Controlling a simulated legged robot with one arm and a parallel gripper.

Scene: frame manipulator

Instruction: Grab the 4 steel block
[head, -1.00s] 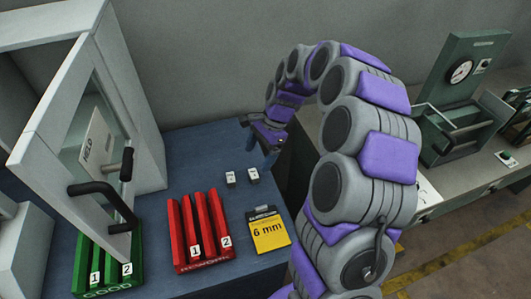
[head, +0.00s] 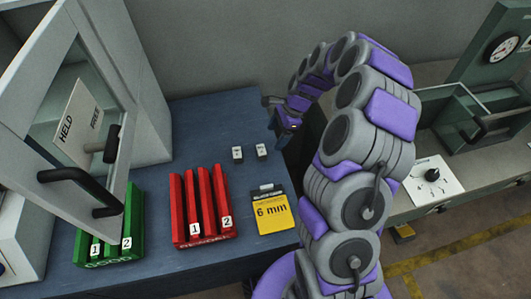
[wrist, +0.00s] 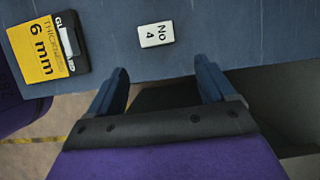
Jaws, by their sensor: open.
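Two small steel blocks with white labels stand on the blue bench top, a left one (head: 237,153) and a right one (head: 261,150); their labels are too small to read in the head view. In the wrist view a single block marked "No 4" (wrist: 156,35) lies just beyond the fingertips, roughly centred between them. It appears to be the right block of the head view. My gripper (wrist: 160,72) is open and empty, with its two blue fingers apart. In the head view my gripper (head: 282,138) is just right of the right block, near the bench's right edge.
A yellow "6 mm" thickness card (head: 271,211) lies in front of the blocks. A red rack (head: 205,228) and a green rack (head: 134,225) stand left of it. A gap lies right of the bench.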

